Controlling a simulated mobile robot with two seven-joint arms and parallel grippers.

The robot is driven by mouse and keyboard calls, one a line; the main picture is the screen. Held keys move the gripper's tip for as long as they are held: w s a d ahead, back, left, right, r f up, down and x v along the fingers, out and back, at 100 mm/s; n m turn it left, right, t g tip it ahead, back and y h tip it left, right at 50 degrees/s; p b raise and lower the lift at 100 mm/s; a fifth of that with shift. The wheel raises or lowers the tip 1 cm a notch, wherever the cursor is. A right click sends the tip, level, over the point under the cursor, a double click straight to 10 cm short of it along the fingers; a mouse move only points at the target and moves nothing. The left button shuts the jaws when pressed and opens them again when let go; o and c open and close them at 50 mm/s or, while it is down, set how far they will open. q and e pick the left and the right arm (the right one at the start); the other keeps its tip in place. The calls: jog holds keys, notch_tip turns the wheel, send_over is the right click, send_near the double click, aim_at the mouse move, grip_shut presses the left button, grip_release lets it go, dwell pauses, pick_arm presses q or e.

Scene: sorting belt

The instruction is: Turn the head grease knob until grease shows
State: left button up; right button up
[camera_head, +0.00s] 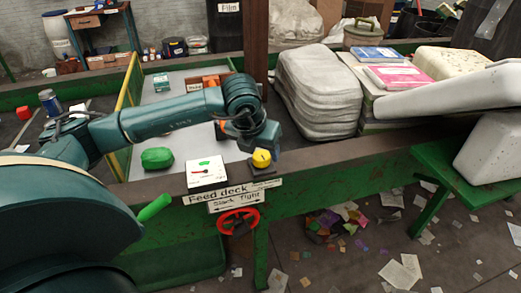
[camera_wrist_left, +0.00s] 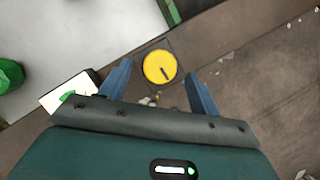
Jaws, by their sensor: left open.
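The yellow grease knob (camera_head: 262,158) sits on a dark square plate on the belt frame's rail, beside the "Feed deck" label. In the left wrist view the knob (camera_wrist_left: 159,66) is round with a dark pointer line toward its lower right. My left gripper (camera_head: 264,150) is over the knob, partly hiding it in the head view. In the left wrist view its two blue fingers (camera_wrist_left: 158,78) are open, one on each side of the knob, with visible gaps. Small yellow and pale specks (camera_wrist_left: 152,100) show below the knob; I cannot tell whether they are grease. My right gripper is not in view.
A white gauge card (camera_head: 206,173) with green and red marks stands left of the knob. A red handwheel (camera_head: 238,221) is below, under a "Slack Tight" label. A green lump (camera_head: 157,158) lies on the deck. Grey bales (camera_head: 318,90) stand behind to the right.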

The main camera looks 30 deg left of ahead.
pick_arm(q)
jog(key=shift+x, duration=0.85)
jog(key=shift+w+f, duration=0.1)
jog(key=shift+f, duration=0.15)
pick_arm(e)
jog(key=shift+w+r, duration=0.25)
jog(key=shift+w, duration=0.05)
